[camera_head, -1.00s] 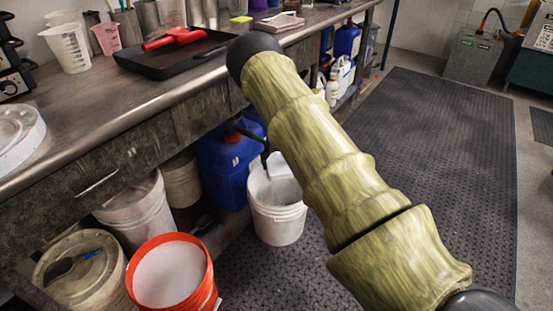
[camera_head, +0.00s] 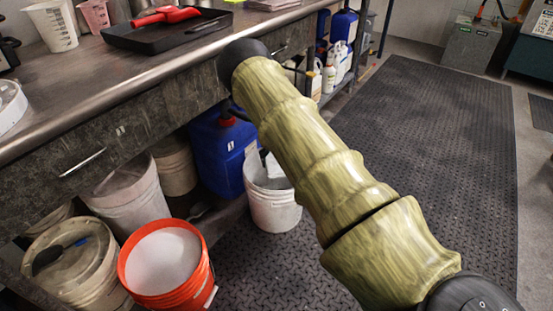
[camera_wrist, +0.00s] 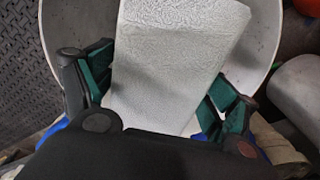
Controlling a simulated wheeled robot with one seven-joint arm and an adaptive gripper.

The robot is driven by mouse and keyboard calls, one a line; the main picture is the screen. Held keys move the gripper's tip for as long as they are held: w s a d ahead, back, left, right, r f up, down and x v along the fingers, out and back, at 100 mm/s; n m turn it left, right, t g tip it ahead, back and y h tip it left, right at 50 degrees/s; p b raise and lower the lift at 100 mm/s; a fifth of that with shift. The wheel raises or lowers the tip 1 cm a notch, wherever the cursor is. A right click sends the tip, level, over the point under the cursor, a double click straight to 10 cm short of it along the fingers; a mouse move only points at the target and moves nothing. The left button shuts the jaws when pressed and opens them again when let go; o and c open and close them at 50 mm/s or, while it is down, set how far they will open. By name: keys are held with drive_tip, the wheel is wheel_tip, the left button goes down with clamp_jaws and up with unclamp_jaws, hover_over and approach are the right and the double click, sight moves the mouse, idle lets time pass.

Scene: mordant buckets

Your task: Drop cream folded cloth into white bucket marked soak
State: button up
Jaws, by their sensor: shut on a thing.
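The cream folded cloth (camera_wrist: 178,55) looks pale grey-white in the wrist view. My gripper (camera_wrist: 158,92) is shut on it, with green-padded fingers on either side. The cloth is over the open mouth of a white bucket (camera_wrist: 262,45), whose rim curves around it. In the head view the white bucket (camera_head: 274,212) stands upright on the floor beside a blue canister. Small print shows on its front, but I cannot read it.
An orange bucket (camera_head: 165,265) and a lidded bucket (camera_head: 72,262) stand to the left. The blue canister (camera_head: 222,152) is just behind the white bucket. The steel bench (camera_head: 110,75) overhangs them. Ribbed matting (camera_head: 430,140) on the right is clear.

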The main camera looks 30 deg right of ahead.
drive_tip(key=shift+f+b, duration=0.75)
drive_tip(key=shift+f, duration=0.65)
drive_tip(key=o, duration=0.8)
wheel_tip(320, 180, up, 7)
drive_tip(key=p, duration=0.5)
drive_tip(key=shift+r, duration=0.1)
